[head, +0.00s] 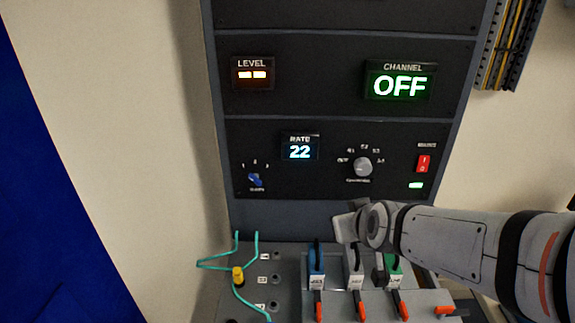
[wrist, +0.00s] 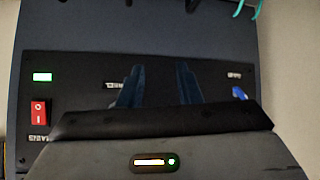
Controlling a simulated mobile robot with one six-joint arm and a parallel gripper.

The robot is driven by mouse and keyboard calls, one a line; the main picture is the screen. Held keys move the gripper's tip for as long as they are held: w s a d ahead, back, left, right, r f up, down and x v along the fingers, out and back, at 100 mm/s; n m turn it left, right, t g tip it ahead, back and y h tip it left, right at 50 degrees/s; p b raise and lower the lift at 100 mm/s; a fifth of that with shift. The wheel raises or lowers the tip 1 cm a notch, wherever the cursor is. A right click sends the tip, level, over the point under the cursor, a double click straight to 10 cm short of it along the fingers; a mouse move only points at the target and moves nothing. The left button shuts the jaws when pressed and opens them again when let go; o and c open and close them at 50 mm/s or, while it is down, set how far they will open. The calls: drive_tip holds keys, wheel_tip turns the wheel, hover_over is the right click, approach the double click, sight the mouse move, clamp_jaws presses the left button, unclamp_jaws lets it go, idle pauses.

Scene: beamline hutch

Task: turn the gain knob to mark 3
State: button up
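The gain knob (head: 255,180) is a small blue knob at the lower left of the panel, with marks 1, 2 and 3 in an arc above it. Its narrow end appears to lean up and left, toward mark 1. In the wrist view, which is upside down, the blue knob (wrist: 239,92) shows at the right, partly covered by my gripper's body. My gripper (head: 347,224) is in front of the panel's lower edge, right of and below the gain knob, apart from it. In the wrist view its two fingers (wrist: 159,75) stand apart with nothing seen between them.
A silver knob (head: 363,167) with several marks sits right of the gain knob. A red switch (head: 424,164) is at the panel's right. Below are handles with orange ends (head: 361,308) and a yellow plug (head: 238,275) with teal cables. A display (head: 300,151) reads 22.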

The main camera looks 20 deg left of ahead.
drive_tip(key=w+a+n+t+y, duration=0.1)
drive_tip(key=w+a+n+t, duration=0.25)
drive_tip(key=a, duration=1.05)
drive_tip(key=n+t, duration=0.2)
drive_tip(key=t, duration=0.3)
approach(254, 181)
drive_tip(key=w, duration=0.1)
drive_tip(key=p+x, duration=0.2)
drive_tip(key=x, duration=0.5)
drive_tip(key=shift+w+a+p, duration=0.3)
drive_tip(key=shift+p, duration=0.1)
drive_tip(key=shift+c, duration=0.3)
clamp_jaws()
